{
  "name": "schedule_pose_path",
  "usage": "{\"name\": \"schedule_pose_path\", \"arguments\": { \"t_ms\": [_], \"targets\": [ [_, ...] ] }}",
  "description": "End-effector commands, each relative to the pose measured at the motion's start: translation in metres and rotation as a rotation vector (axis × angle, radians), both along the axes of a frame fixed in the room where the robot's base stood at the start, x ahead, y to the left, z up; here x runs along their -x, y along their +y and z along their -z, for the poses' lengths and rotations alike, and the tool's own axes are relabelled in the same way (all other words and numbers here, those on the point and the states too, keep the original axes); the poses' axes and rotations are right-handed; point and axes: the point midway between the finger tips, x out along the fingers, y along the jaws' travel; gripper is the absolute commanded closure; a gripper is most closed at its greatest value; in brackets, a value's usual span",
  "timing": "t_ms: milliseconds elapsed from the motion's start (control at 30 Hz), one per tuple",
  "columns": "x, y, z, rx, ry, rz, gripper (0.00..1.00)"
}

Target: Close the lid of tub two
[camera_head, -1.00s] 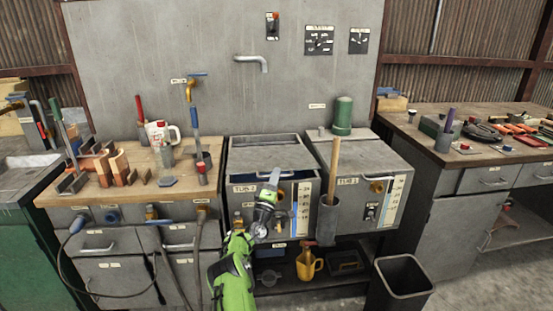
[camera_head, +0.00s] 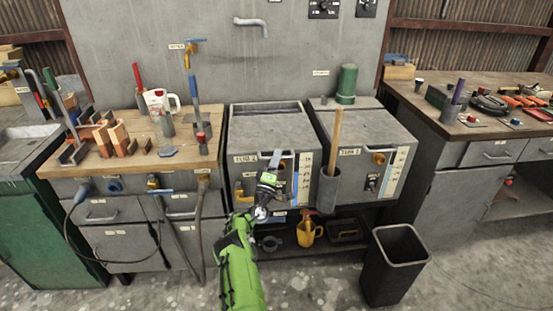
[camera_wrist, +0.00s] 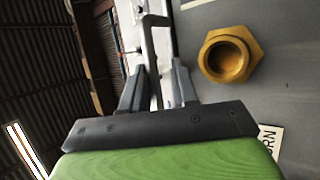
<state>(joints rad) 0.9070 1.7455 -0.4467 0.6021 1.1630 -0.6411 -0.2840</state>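Tub two (camera_head: 243,172) is a grey box marked "TUB 2" in the middle of the head view. My gripper (camera_head: 268,180) is in front of the tub's front face, below the lid's front edge. In the wrist view, my gripper (camera_wrist: 156,82) has its two grey fingers apart. A thin grey bar, like a handle (camera_wrist: 149,45), runs between them. I cannot see a firm grip on it. A brass hex fitting (camera_wrist: 230,55) is beside the fingers.
Tub one (camera_head: 366,133) stands close on the right, with a wooden stick in a holder (camera_head: 328,190) at its front. A wooden-topped bench (camera_head: 135,160) with tools is at left. A black bin (camera_head: 395,262) stands at right.

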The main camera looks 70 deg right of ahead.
Motion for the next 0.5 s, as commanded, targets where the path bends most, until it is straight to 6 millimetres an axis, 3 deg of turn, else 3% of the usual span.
{"name": "schedule_pose_path", "arguments": {
  "t_ms": [500],
  "targets": [
    [0.0004, 0.002, -0.0007, 0.004, 0.002, 0.003, 0.62]
  ]
}}
